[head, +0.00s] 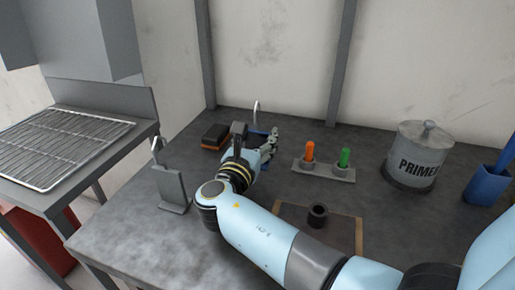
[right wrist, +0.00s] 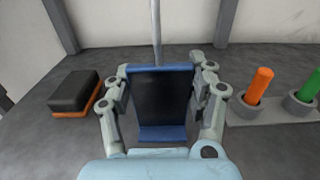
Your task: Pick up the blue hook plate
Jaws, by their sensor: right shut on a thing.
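The blue hook plate (right wrist: 160,133) stands upright in the right wrist view, with a dark panel inside its blue edges and a thin grey rod rising from its top. My right gripper (right wrist: 162,90) has one finger on each side of the plate and is shut on it. In the head view the gripper (head: 268,145) is toward the back of the table; the plate (head: 257,134) is mostly hidden behind it, and its curved hook (head: 256,112) shows above. I cannot tell whether the plate touches the table. My left gripper is not in view.
A black and orange block (head: 215,136) lies left of the plate. A holder (head: 324,171) with orange and green sticks stands to the right. A grey hook plate (head: 171,188) stands at the table's left edge. A PRIMER can (head: 419,160) and blue cup (head: 487,185) stand farther right.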

